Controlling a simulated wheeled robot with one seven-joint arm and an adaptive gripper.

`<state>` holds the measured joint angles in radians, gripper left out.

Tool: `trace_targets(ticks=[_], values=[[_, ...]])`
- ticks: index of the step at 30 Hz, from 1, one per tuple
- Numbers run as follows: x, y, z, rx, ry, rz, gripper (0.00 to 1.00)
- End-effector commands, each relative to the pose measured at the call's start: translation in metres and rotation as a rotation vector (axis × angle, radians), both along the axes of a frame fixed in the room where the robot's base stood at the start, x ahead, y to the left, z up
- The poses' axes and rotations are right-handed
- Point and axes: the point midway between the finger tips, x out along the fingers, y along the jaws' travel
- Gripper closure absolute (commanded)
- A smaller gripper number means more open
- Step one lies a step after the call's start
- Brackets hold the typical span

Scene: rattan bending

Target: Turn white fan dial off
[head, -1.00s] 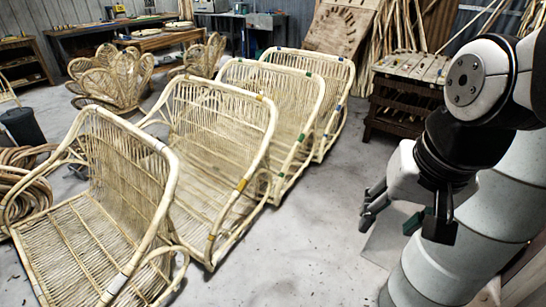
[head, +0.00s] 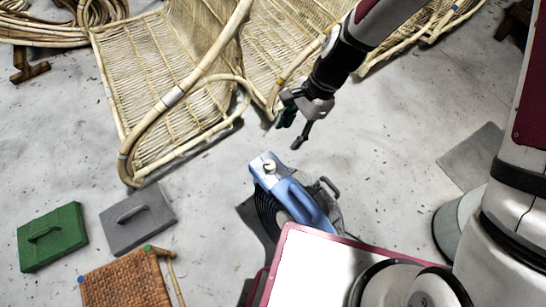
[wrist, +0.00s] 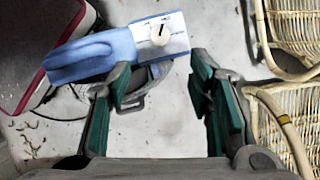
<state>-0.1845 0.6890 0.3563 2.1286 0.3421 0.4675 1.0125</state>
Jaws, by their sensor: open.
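The fan (head: 303,203) is blue with a dark round grille and stands on the floor just beyond my base. Its white dial (head: 269,167) sits on a pale panel at the fan's upper end. In the wrist view the dial (wrist: 160,35) is a round white knob with a dark line, on the white panel (wrist: 180,40) at the end of the blue handle (wrist: 90,57). My gripper (head: 291,131) is open and empty, above and beyond the dial in the head view. In the wrist view the dial lies ahead, between the green-padded fingers (wrist: 165,72), apart from both.
Rattan chair frames (head: 165,75) stand beyond my gripper. My pink-edged base is close to the fan. Bare floor (head: 400,130) lies to the right.

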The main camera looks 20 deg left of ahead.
Motion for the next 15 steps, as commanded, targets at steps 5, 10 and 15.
trace_targets(ticks=[5, 10, 15], values=[[-0.005, 0.006, -0.017, 0.001, 0.014, -0.010, 0.53], [-0.012, 0.014, -0.043, 0.000, 0.015, -0.008, 0.53], [-0.020, 0.023, -0.074, 0.000, 0.013, -0.008, 0.53]])
